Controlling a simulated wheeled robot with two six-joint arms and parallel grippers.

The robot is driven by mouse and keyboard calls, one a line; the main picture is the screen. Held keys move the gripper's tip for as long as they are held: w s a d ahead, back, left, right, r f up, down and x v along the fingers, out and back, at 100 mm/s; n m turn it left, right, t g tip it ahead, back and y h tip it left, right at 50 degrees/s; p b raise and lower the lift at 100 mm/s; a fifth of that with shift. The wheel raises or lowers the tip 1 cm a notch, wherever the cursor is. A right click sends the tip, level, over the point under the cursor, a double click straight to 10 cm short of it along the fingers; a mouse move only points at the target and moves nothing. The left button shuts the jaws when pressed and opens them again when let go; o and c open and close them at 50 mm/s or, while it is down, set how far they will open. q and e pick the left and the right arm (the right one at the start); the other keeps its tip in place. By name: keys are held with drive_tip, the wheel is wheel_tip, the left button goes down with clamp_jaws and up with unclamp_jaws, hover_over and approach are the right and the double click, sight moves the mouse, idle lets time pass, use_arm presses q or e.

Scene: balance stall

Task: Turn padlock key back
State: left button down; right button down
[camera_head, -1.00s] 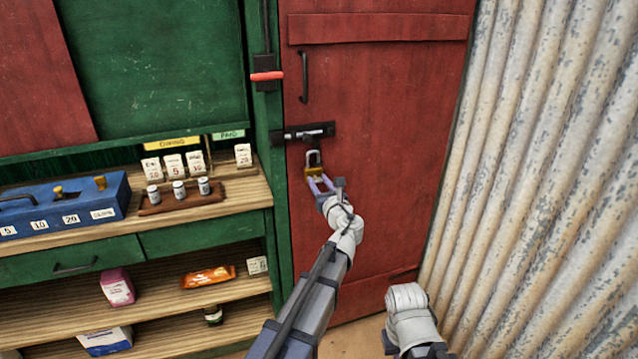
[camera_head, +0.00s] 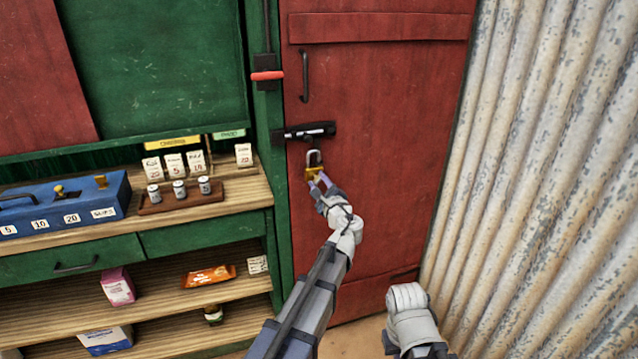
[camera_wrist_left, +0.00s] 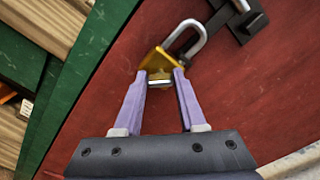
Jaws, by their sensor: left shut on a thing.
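A brass padlock (camera_head: 312,173) with a grey shackle hangs below the black bolt (camera_head: 310,131) on the red door. It also shows in the left wrist view (camera_wrist_left: 154,62), its body tilted. My left gripper (camera_head: 319,183) is at the underside of the padlock. In the left wrist view its two pale purple fingers are shut on the small key (camera_wrist_left: 160,83) under the padlock body. Most of the key is hidden in the lock or between the fingers. I cannot tell whether the shackle is fully seated. My right gripper is not in view; only part of that arm shows at the lower right.
The red door (camera_head: 400,120) has a black handle (camera_head: 304,76) above the bolt. A corrugated metal wall (camera_head: 540,180) stands at the right. Shelves at the left hold a blue box (camera_head: 65,205) and a wooden tray (camera_head: 180,202) with small cylinders.

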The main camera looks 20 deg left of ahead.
use_arm(q)
drive_tip(key=n, duration=0.4)
drive_tip(key=shift+a+f+n, duration=0.1)
drive_tip(key=shift+n, duration=2.1)
drive_tip(key=shift+c, duration=2.4)
unclamp_jaws()
drive_tip(key=shift+s, duration=0.1)
drive_tip(key=v, duration=0.7)
drive_tip(key=shift+s+d, duration=0.25)
